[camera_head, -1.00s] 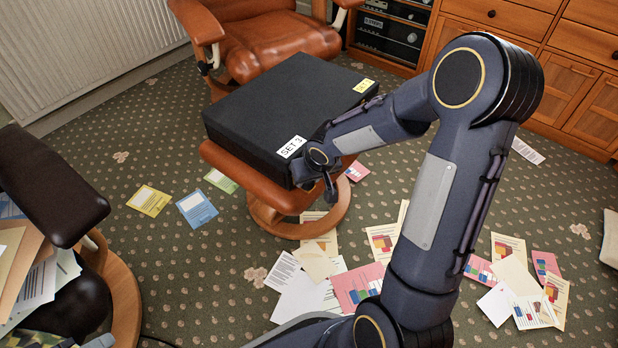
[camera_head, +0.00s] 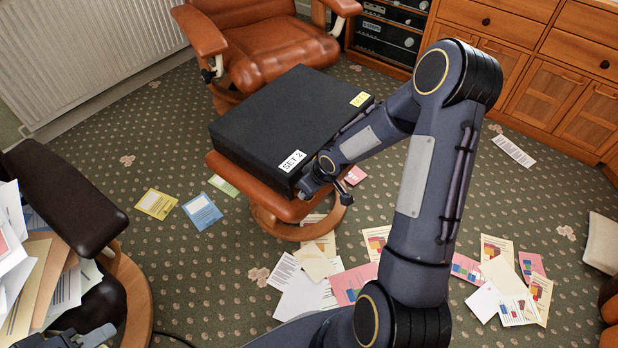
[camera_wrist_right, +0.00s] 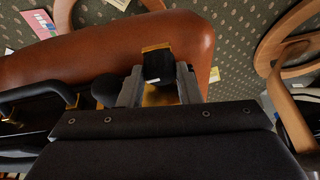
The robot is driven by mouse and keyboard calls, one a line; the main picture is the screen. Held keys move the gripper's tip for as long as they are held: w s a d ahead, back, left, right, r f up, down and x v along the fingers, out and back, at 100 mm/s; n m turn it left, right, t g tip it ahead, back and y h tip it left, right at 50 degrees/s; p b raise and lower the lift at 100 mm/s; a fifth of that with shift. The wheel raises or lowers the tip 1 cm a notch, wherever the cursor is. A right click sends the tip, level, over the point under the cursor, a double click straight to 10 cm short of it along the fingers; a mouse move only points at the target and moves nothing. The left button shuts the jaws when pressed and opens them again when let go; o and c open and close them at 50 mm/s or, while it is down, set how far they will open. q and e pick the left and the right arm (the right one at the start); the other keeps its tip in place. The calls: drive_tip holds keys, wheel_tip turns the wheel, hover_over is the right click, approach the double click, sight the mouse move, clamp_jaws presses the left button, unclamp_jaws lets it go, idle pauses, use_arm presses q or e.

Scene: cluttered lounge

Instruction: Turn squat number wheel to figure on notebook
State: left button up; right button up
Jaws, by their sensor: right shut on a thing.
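A black case (camera_head: 285,118) lies flat on a brown leather footstool (camera_head: 232,172). A white SET label (camera_head: 292,160) and a yellow label (camera_head: 360,99) are on its top; their small figures are hard to read. My right gripper (camera_wrist_right: 158,88) is at the case's front edge, shut on a small black wheel-like piece (camera_wrist_right: 158,66) with brass-coloured parts around it. No figure is readable on this piece. I cannot pick out the notebook. Part of my left gripper (camera_head: 68,339) shows at the bottom left edge.
A black carry handle (camera_wrist_right: 38,95) is left of the gripper. Papers (camera_head: 305,290) are scattered on the patterned carpet. A brown armchair (camera_head: 262,55) stands behind the case, wooden cabinets (camera_head: 560,90) at the back right. A dark seat (camera_head: 65,200) with papers is at left.

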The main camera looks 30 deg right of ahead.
drive_tip(key=n+p, duration=0.2)
drive_tip(key=p, duration=0.1)
drive_tip(key=shift+r+y, duration=0.2)
drive_tip(key=shift+y, duration=0.2)
use_arm(q)
wheel_tip(320, 180, up, 6)
drive_tip(key=shift+f+p, duration=0.25)
drive_tip(key=shift+p, duration=0.35)
use_arm(e)
drive_tip(key=shift+f+n+g, duration=0.15)
drive_tip(key=shift+n+g, duration=0.15)
drive_tip(key=o, duration=0.7)
drive_tip(key=shift+d, duration=0.1)
use_arm(q)
wheel_tip(320, 180, up, 3)
drive_tip(key=p, duration=0.3)
use_arm(e)
drive_tip(key=v, duration=0.7)
drive_tip(key=shift+r, duration=0.3)
